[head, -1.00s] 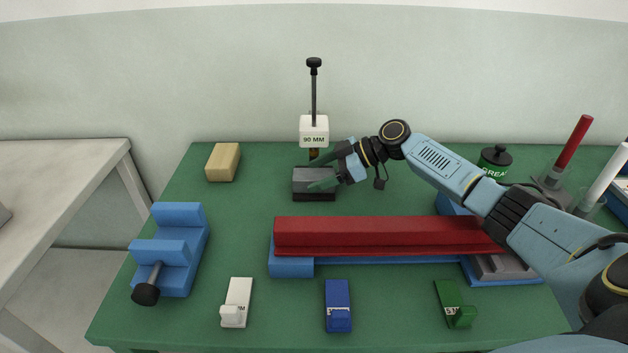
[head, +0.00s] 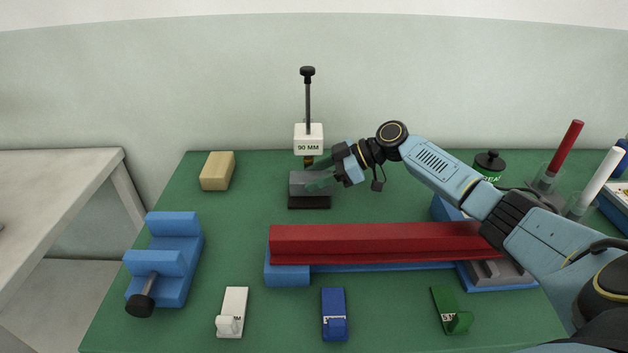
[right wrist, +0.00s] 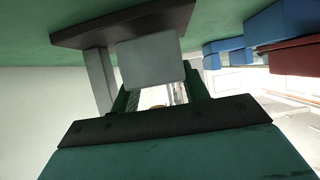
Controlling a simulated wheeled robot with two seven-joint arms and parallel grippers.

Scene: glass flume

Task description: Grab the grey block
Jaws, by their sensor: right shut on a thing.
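The grey block (head: 300,177) is over a dark base (head: 309,202) near the back of the green table. My right gripper (head: 318,181) reaches in from the right and is shut on the grey block. In the right wrist view the block (right wrist: 150,60) sits between the green fingers, close to the dark base (right wrist: 120,26). I cannot tell whether the block touches the base. The fingers hide part of the block. My left gripper is not in view.
A white 90 MM gauge (head: 308,139) on a rod stands just behind the block. A wooden block (head: 218,171) lies to the left. A long red bar (head: 380,240) on blue supports is in front, under my right forearm. Blue, white and green small items line the front.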

